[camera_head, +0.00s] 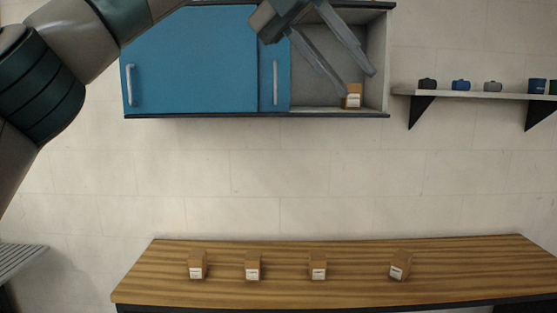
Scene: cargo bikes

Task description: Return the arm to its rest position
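My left gripper (358,83) reaches in from the upper left, in front of the open right section of the blue wall cabinet (190,65). Its two long grey fingers are spread apart. A small brown box (352,99) with a white label sits on the cabinet floor just below the fingertips. One fingertip overlaps the box's left edge in the picture; I cannot tell whether they touch. My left arm (75,45) crosses the upper left. My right gripper is out of view.
A wooden worktop (440,255) below carries several similar boxes, such as the leftmost one (197,266). A wall shelf (470,94) at right holds several small items and mugs. A grey slatted surface (15,258) is at lower left. The wall between is clear.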

